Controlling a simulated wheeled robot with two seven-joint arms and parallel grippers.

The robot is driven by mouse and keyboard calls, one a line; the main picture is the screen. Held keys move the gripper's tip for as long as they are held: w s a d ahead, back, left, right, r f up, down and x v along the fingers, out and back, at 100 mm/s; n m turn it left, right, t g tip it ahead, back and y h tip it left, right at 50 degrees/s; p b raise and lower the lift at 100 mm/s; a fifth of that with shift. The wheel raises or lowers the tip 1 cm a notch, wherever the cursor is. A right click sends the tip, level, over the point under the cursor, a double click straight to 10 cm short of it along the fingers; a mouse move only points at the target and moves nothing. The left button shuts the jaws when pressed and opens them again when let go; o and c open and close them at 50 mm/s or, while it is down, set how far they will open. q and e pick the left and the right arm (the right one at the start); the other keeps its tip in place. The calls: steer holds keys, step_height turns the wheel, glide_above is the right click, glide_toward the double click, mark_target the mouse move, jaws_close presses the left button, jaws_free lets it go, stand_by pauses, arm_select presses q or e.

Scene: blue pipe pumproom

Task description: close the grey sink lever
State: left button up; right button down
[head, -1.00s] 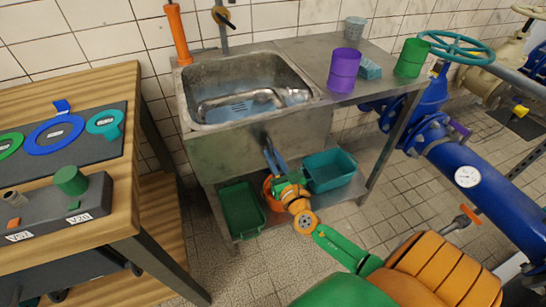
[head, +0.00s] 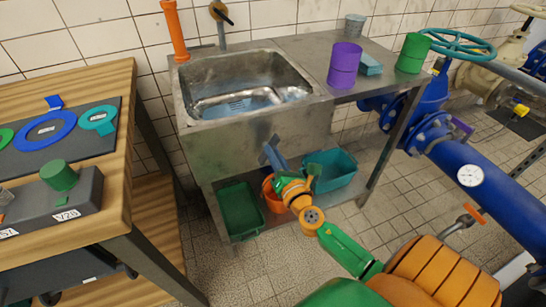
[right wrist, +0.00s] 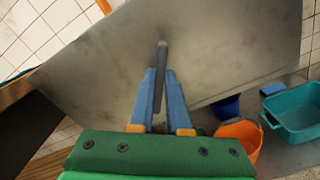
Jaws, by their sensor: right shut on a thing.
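The grey sink lever (right wrist: 162,55) is a thin grey bar on the sink's front metal panel. In the right wrist view it stands out from the panel and runs down between my blue fingers. My right gripper (right wrist: 160,74) is shut on the lever, with its tips close to the panel. In the head view the right gripper (head: 268,150) is at the front of the sink (head: 240,145), below the basin, and the lever is hard to make out there. My left gripper is not in view.
Below the sink are a green bin (head: 240,210), an orange bucket (head: 271,194) and a teal bin (head: 335,170). A purple cup (head: 343,65) and a green cup (head: 412,53) stand on the counter. A wooden table (head: 128,160) is at left, blue pipes (head: 490,185) at right.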

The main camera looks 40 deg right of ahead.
steer(key=m, duration=0.3)
steer(key=m+b, duration=0.1)
steer(key=m, duration=0.3)
steer(key=m+b, duration=0.1)
steer(key=m, duration=0.2)
steer(key=shift+s+d+f, duration=0.1)
steer(key=shift+d+f, duration=0.15)
steer(key=shift+f, duration=0.15)
steer(key=shift+m, duration=0.5)
steer(key=c, duration=0.9)
jaws_free()
steer(key=v, duration=0.7)
steer(key=shift+b, duration=0.35)
